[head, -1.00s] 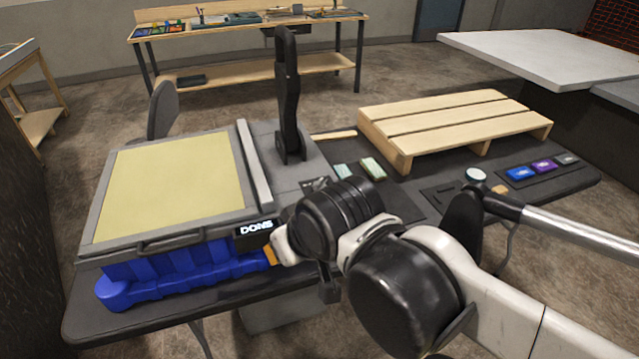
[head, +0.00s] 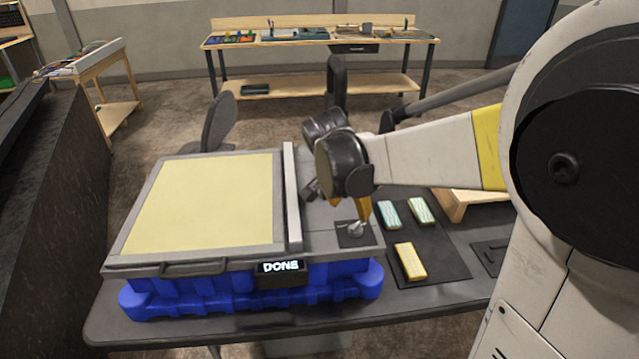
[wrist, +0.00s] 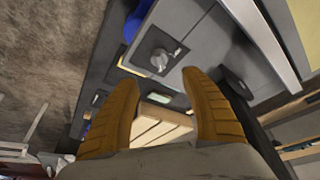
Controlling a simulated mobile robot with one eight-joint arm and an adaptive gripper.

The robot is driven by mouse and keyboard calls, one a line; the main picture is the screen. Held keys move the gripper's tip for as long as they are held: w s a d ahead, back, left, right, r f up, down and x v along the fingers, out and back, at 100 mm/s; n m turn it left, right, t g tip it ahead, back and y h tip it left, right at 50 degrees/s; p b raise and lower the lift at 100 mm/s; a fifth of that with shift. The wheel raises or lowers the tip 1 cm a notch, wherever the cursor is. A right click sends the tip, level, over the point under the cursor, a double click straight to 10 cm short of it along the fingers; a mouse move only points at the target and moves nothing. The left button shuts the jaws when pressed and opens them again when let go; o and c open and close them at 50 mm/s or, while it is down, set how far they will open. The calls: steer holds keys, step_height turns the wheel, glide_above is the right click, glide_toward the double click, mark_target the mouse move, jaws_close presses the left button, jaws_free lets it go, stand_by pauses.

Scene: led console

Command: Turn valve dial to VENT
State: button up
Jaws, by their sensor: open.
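The valve dial (head: 355,229) is a small grey knob on a dark square plate, on the grey console top right of the yellow panel. It also shows in the wrist view (wrist: 158,60), just beyond and between the fingertips. No VENT label can be read, so the dial's setting is unclear. My gripper (head: 363,212) has orange fingers pointing down close to the dial in the head view. In the wrist view my gripper (wrist: 158,79) is open, with an empty gap between its fingers. I cannot tell whether a finger touches the knob.
The console's display (head: 282,267) reads DONE. A yellow panel (head: 205,205) and a raised grey bar (head: 292,195) lie left of the dial. A yellow block (head: 410,262) and two pale green blocks sit on the dark mat to the right. A wooden pallet (head: 465,203) is partly hidden behind my arm.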

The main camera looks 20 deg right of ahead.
mark_target(356, 226)
steer(key=b+x, duration=0.4)
steer(key=x, duration=0.6)
steer(key=shift+d+f, duration=0.2)
steer(key=shift+f, duration=0.15)
steer(key=c, duration=1.2)
